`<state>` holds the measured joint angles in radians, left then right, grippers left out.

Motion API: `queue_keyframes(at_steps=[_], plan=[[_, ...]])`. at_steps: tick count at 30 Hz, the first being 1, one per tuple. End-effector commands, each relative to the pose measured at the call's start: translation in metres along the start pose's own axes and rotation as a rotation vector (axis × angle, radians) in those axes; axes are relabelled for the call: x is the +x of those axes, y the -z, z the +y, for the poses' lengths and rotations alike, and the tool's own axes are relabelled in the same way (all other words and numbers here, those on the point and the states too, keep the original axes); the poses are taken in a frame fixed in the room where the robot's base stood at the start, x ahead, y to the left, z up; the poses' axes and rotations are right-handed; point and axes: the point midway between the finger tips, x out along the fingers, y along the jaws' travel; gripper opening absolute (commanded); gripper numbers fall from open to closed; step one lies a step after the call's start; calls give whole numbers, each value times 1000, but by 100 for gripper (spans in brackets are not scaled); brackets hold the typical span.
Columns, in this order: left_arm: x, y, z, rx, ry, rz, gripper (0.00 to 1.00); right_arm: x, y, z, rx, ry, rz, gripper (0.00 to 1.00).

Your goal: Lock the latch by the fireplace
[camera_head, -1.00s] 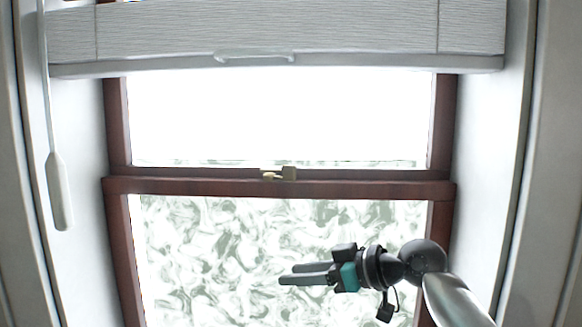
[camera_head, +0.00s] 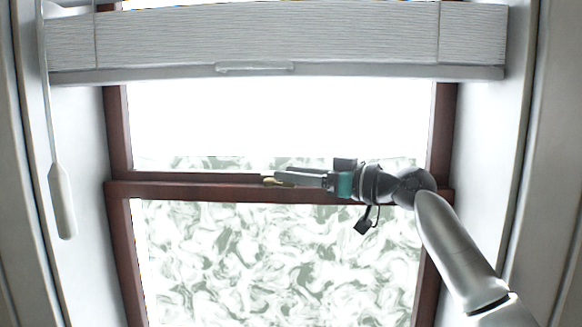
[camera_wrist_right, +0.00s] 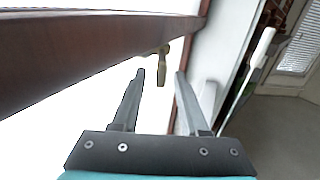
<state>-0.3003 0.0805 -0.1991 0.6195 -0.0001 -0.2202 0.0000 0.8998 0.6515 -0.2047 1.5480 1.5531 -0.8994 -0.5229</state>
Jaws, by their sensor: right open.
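The brass latch (camera_head: 269,181) sits on the dark red-brown middle rail (camera_head: 215,190) of the window. In the head view my right gripper (camera_head: 278,177) lies along the rail, coming from the right, and its fingers hide most of the latch; only a bit of the lever shows at the fingertips. In the right wrist view the latch (camera_wrist_right: 162,66) points down from the rail, in the gap between the two open fingertips and near their ends. I see no grip on it, and contact cannot be told. My left gripper is not in view.
A pale blind (camera_head: 300,35) hangs across the top of the window. A white wand (camera_head: 62,200) hangs at the left. White side walls (camera_head: 490,150) flank the recess. The patterned lower pane (camera_head: 250,260) is clear of objects.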

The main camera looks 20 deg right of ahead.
Motion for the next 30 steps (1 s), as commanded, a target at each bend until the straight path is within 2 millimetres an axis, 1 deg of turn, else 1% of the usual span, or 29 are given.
queue_keyframes(at_steps=[3,11,22,30], plan=[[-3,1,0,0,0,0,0,7,0,0,-1,0,-1,44],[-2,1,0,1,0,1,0,8,-1,0,-1,0,-2,43],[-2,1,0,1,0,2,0,8,-1,0,-1,0,-2,1],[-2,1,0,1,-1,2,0,7,-1,0,-1,0,-2,0]])
